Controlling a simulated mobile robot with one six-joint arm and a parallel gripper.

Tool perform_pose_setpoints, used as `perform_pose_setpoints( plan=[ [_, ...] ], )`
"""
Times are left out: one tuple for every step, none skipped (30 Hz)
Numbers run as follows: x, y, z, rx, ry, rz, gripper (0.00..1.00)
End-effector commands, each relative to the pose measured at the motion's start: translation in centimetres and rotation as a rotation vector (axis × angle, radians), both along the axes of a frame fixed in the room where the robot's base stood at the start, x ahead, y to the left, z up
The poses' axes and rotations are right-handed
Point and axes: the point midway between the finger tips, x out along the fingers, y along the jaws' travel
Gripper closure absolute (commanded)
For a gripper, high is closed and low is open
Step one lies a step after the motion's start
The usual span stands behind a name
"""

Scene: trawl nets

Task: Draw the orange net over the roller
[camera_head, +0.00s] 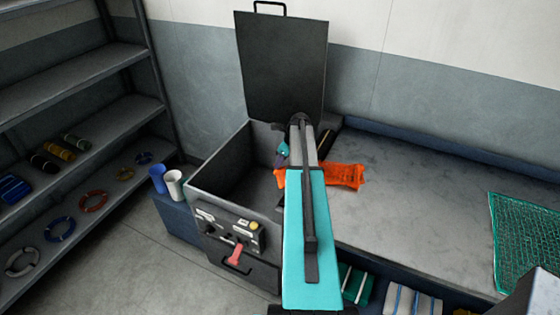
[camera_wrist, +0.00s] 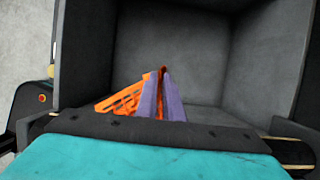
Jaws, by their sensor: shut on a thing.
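The orange net (camera_head: 345,176) lies across the edge between the bench and the open grey bin, partly hidden behind my arm. Its left end shows at the bin's side. In the wrist view the orange net (camera_wrist: 125,100) is pinched between the purple fingers of my gripper (camera_wrist: 163,82). In the head view my gripper (camera_head: 282,158) is small and partly hidden, above the bin's opening. A dark bar (camera_head: 325,142) with a light strip shows beside my arm at the bin's edge; I cannot tell whether it is the roller.
The bin (camera_head: 215,180) has a raised dark lid (camera_head: 283,65) behind and a control panel (camera_head: 232,229) in front. A green net (camera_head: 525,238) lies at the bench's right. The middle of the bench (camera_head: 420,200) is clear. Shelves (camera_head: 85,75) stand at left; two cups (camera_head: 174,184) stand beside the bin.

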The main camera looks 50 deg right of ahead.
Motion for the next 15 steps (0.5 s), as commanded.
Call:
perform_pose_setpoints(
  plan=[
    [0.03,0.02,-0.51,0.000,-0.001,0.000,1.00],
    [0.04,0.01,-0.70,0.000,-0.001,0.000,1.00],
    [0.04,0.00,-0.93,0.000,-0.001,0.000,1.00],
    [0.04,0.00,-1.08,0.000,-0.001,0.000,1.00],
    [0.05,0.01,-1.22,0.000,-0.001,0.000,1.00],
    [0.04,0.01,-1.35,0.000,-0.001,0.000,1.00],
    [0.05,0.01,-1.42,0.000,-0.001,0.000,1.00],
    [0.04,0.01,-1.46,0.000,-0.001,0.000,1.00],
    [0.05,0.02,-1.48,0.000,-0.001,0.000,1.00],
    [0.05,0.02,-1.48,0.000,-0.001,0.000,1.00],
    [0.04,0.02,-1.47,0.000,-0.001,0.000,1.00],
    [0.04,0.02,-1.46,0.000,-0.001,0.000,1.00],
    [0.04,0.02,-1.46,0.000,-0.001,0.000,1.00],
    [0.05,0.02,-1.45,0.000,-0.001,0.000,1.00],
    [0.03,0.03,-1.45,0.000,-0.001,0.000,1.00]
  ],
)
